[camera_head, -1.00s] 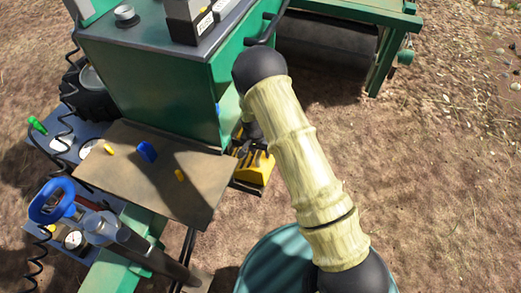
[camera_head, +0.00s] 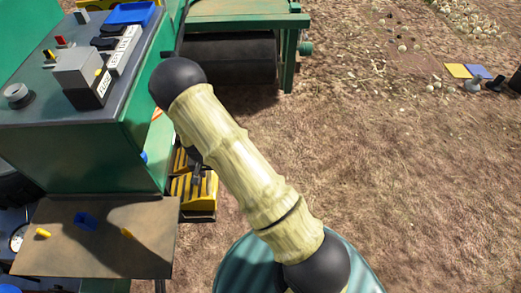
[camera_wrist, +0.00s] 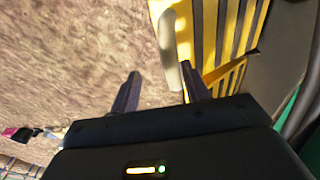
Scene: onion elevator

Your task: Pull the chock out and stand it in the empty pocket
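Yellow-and-black striped pieces (camera_head: 205,188) show low beside the green machine, partly behind my arm; I cannot tell which part is the chock and which its holder. In the wrist view a larger striped piece (camera_wrist: 205,35) stands above a smaller slotted yellow piece (camera_wrist: 226,80). A pale rounded bar (camera_wrist: 168,48) runs along their left side. My gripper (camera_wrist: 158,70) is open, with nothing between its fingers. Its right finger is close to the bar's lower end; contact cannot be told. My gripper is hidden in the head view. I cannot make out an empty pocket.
The green machine box (camera_head: 85,158) stands left, with a brown panel (camera_head: 100,250) below it. A green frame with a dark roller (camera_head: 230,62) stands behind. Yellow and blue squares (camera_head: 466,70) lie far right. Bare ground on the right is open.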

